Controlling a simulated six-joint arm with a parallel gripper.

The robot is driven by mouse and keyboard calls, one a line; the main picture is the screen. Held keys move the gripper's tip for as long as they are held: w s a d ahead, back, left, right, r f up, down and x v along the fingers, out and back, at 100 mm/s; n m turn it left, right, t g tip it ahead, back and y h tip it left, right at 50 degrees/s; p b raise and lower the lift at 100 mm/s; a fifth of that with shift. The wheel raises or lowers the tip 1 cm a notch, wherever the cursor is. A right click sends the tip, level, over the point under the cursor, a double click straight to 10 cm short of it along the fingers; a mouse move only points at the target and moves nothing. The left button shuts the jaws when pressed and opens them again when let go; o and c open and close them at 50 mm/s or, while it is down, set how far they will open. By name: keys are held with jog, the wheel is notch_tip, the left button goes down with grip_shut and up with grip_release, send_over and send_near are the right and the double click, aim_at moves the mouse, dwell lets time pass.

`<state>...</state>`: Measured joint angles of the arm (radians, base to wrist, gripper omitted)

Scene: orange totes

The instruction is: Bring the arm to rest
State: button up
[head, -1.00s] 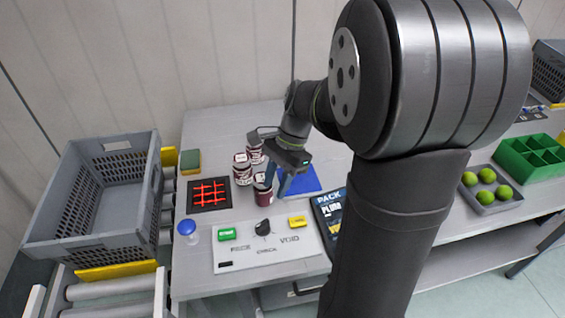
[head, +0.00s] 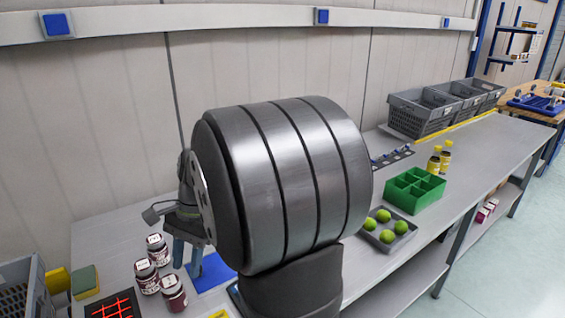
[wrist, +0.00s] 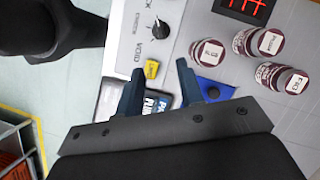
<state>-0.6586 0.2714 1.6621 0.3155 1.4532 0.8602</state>
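My gripper (head: 186,256) is small and partly hidden behind my own arm in the head view. In the wrist view my gripper (wrist: 160,82) has its two blue fingers spread apart with nothing between them, so it is open and empty. It is over the workbench, near a blue mat (head: 213,272). Three dark red jars with white lids stand left of it in the head view: a back jar (head: 157,250), a middle jar (head: 146,277) and a front jar (head: 174,293). The fingers appear apart from the jars.
A green divided box (head: 414,190) and a grey tray (head: 388,235) with several green balls stand on the bench at right. Two yellow bottles (head: 440,161) stand behind them. Grey crates (head: 422,112) line the back. A yellow block (wrist: 151,69) lies on a panel near the fingers.

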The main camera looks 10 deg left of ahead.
jog(key=x, duration=1.7)
jog(key=shift+s+a+f, duration=0.1)
jog(key=shift+s+f, duration=0.05)
jog(key=shift+s+f, duration=0.1)
jog(key=shift+n+h, duration=0.3)
jog(key=shift+n, duration=0.4)
jog(key=n+h, duration=0.1)
jog(key=n, duration=0.3)
jog(key=shift+a+n+h, duration=0.15)
jog(key=shift+n+h, duration=0.25)
jog(key=n+h, duration=0.1)
jog(key=n, duration=0.2)
jog(key=n+t+h, duration=0.1)
jog(key=n, duration=0.2)
jog(key=shift+n, duration=0.4)
